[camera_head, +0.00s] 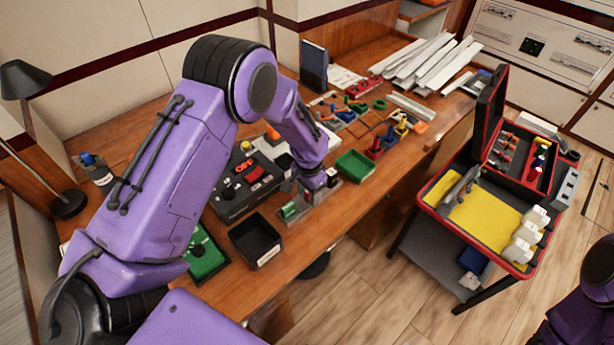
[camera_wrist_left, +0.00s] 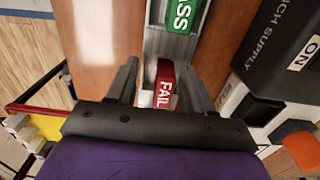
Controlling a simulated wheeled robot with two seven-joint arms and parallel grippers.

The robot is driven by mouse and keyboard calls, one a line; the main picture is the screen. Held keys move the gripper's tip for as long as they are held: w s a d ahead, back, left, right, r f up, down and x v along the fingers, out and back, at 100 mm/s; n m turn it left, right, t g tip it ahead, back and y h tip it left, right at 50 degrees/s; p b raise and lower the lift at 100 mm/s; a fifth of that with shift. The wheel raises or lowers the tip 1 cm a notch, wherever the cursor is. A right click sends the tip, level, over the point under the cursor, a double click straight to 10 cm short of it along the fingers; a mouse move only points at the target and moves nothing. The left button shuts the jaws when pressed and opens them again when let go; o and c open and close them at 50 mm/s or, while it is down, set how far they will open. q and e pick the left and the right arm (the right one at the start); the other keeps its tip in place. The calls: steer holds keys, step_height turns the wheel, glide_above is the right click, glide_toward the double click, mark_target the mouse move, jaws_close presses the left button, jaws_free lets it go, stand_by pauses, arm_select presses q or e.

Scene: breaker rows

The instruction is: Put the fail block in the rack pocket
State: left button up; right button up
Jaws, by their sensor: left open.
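The fail block (camera_wrist_left: 166,78), red with white FAIL lettering, shows in the left wrist view between the two fingers of my left gripper (camera_wrist_left: 158,68). The fingers are open, one on each side of it; I cannot tell whether either touches it. A grey metal rack (camera_wrist_left: 168,45) lies just beyond, holding a green PASS block (camera_wrist_left: 184,14). The fail block is hidden there. My right gripper is out of view.
A black open tray (camera_head: 256,241) stands near the bench's front edge, left of the rack. A tool cart (camera_head: 430,205) stands at right.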

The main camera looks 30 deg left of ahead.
mark_target(307, 192)
arm_select(q)
step_height(307, 192, up, 12)
steer(key=b, duration=0.1)
steer(key=shift+w+a, duration=0.2)
steer(key=shift+w, duration=0.05)
steer(key=shift+a+f, duration=0.1)
